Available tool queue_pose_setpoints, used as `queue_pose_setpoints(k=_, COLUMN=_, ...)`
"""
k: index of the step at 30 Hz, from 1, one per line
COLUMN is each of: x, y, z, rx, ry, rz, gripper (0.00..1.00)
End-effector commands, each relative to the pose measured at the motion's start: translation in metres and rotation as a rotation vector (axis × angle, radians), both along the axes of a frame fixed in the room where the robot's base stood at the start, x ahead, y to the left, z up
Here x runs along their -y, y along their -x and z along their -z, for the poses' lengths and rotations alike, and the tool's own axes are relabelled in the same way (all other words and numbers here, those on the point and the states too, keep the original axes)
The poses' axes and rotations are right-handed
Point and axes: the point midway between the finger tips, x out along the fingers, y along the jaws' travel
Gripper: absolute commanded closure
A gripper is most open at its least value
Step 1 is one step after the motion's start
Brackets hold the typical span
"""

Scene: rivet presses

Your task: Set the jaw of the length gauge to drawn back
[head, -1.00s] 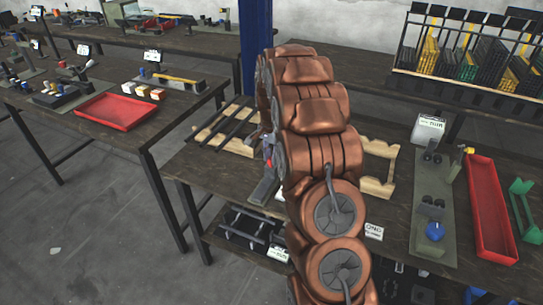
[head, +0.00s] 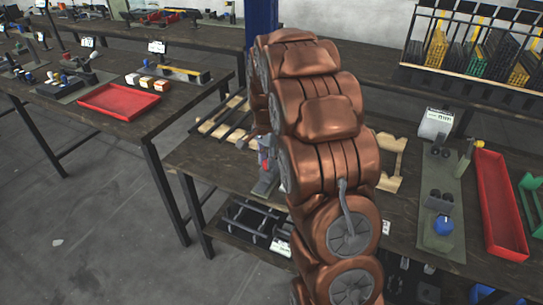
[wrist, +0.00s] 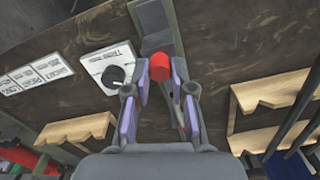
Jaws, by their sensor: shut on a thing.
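The length gauge (wrist: 156,22) appears as a grey metal rail on the dark bench top in the wrist view, running from the top edge down between my fingers. A red cylindrical knob (wrist: 160,66) stands over the rail, between the fingertips. My gripper (wrist: 158,76), with purple-grey pads, is shut on this knob. In the head view my arm covers most of the gauge; only a grey part (head: 266,182) and a bit of the gripper show left of the arm. The jaw and its position along the rail cannot be made out.
A white card (wrist: 110,65) with a black knob lies left of the gauge. Wooden racks (wrist: 270,95) stand at right and lower left (wrist: 77,133). In the head view a red tray (head: 501,205) and a grey-green plate (head: 443,215) lie to the right.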

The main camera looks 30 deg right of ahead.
Motion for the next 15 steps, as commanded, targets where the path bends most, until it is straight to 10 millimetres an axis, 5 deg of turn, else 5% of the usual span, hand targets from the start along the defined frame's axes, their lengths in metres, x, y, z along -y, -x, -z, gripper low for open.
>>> queue_pose_setpoints(k=10, x=-0.0058, y=0.0018, z=-0.0002, rx=-0.001, ry=-0.004, rz=0.000, gripper=1.00)
queue_pose_setpoints(k=11, x=-0.0060, y=0.0018, z=-0.0001, rx=-0.001, ry=-0.005, rz=-0.001, gripper=0.74)
queue_pose_setpoints(k=15, x=-0.0050, y=0.0020, z=-0.0001, rx=-0.001, ry=-0.004, rz=0.000, gripper=0.60)
